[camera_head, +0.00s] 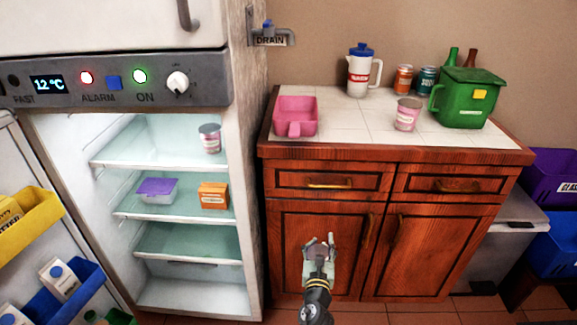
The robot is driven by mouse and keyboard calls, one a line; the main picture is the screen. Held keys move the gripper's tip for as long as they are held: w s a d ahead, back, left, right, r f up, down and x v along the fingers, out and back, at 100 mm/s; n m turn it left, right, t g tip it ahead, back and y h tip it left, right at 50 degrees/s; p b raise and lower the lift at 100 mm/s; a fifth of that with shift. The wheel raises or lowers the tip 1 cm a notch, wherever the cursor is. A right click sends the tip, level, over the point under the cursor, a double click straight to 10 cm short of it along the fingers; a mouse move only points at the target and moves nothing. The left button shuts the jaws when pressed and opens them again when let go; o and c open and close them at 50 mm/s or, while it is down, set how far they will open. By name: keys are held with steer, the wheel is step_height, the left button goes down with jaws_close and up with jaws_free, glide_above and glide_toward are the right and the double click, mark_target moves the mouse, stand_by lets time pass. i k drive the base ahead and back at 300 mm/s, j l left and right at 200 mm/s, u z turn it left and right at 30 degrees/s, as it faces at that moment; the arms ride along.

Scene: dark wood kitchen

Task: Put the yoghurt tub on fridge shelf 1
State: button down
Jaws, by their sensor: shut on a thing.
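The open fridge has several glass shelves; the top one (150,158) holds a small tub with a grey lid (210,138) at its right. A tub with a white and pink label (407,114) stands on the tiled counter. Either looks like a yoghurt tub; I cannot read the labels. No shelf number is visible. My gripper (319,243) is low in front of the wooden cabinet, right of the fridge. It is shut on a small greyish thing (319,254), mostly hidden by the fingers, so I cannot tell what it is.
The middle shelf holds a purple-lidded box (157,189) and an orange box (213,195). The lower shelf (185,240) is clear. The open fridge door (30,150) carries bins at the left. A pink container (295,117), a jug (359,75) and a green bin (465,98) stand on the counter.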

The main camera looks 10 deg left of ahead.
mark_target(174, 150)
steer(key=j+u, duration=0.1)
steer(key=u, duration=0.25)
steer(key=j+u, duration=0.15)
steer(key=u, duration=0.25)
